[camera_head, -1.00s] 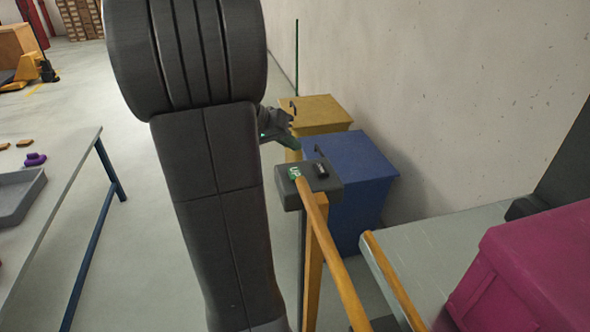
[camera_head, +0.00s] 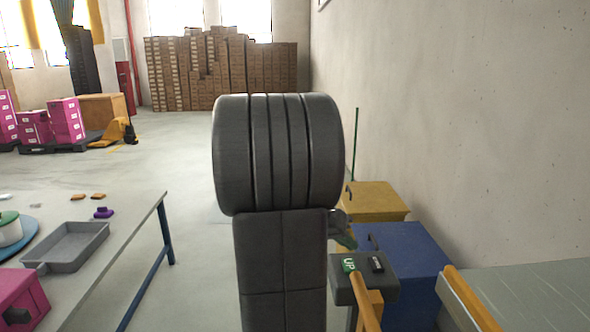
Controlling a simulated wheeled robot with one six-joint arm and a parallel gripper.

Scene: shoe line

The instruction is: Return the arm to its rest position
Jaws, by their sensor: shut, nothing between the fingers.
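My arm stands upright in the middle of the head view, its dark links and ribbed joint filling the centre. Only a small part of my gripper (camera_head: 343,232) shows, grey with a green edge, behind the right side of the arm. It is beside the post top with the green button and above the blue bin. The fingers are mostly hidden, and I see nothing held in them.
A control box (camera_head: 364,277) on an orange post is close at right, by a blue bin (camera_head: 405,262) and a yellow bin (camera_head: 372,203). A table with a grey tray (camera_head: 70,246) is at left. Open floor lies between table and arm. Stacked cartons (camera_head: 220,70) stand far back.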

